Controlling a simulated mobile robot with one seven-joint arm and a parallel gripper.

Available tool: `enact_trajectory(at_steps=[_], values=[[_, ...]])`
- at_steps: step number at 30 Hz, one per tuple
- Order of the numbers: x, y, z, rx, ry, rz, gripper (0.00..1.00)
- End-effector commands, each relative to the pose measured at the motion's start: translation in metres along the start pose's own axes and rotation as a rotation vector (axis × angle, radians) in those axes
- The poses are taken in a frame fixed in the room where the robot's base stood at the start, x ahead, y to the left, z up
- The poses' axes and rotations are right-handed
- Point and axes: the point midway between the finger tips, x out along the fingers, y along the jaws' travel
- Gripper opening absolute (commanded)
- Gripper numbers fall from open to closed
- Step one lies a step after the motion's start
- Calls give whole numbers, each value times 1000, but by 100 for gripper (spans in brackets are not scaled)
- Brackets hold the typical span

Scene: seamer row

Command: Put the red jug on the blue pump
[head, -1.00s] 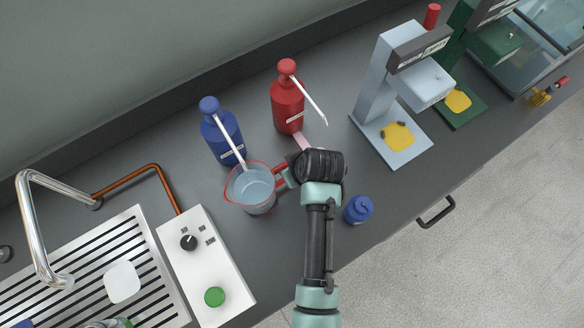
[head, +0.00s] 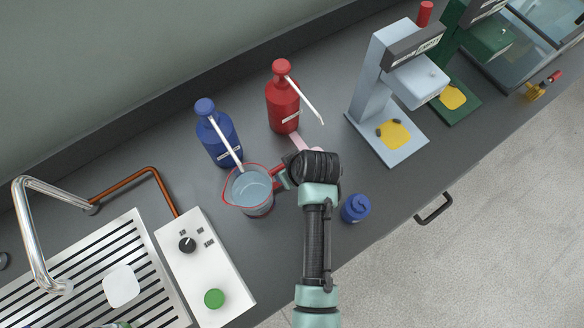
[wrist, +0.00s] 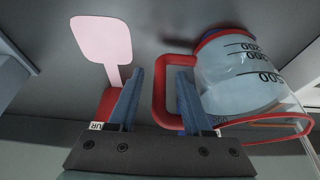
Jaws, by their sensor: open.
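The red jug (head: 250,190), clear with a red rim and red handle, stands upright on the counter in front of the blue pump (head: 218,140). The pump's white spout reaches over the jug's opening. The jug also shows at the right of the wrist view (wrist: 240,80), with dark volume marks. My gripper (head: 285,179) is at the handle, to the right of the jug. In the wrist view my gripper (wrist: 160,100) is open, and the handle's upright bar shows between its two blue fingers. I cannot tell whether the fingers touch it.
A red pump (head: 284,105) stands behind my gripper, with a pale pink flat piece (wrist: 103,40) near it. A small blue bottle (head: 355,208) is right of my arm. A grey machine (head: 385,90) stands further right. A white control panel (head: 205,265) and drain rack are at left.

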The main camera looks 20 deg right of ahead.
Motion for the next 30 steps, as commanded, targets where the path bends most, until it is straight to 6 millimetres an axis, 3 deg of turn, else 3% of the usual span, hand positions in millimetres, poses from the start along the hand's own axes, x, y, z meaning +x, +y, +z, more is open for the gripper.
enact_trajectory(at_steps=[5,18,27,30], values=[[-21,1,-1,0,3,3,50],[-103,1,-1,1,3,2,50],[-120,0,0,1,1,1,50],[-126,5,-15,-1,39,28,50]])
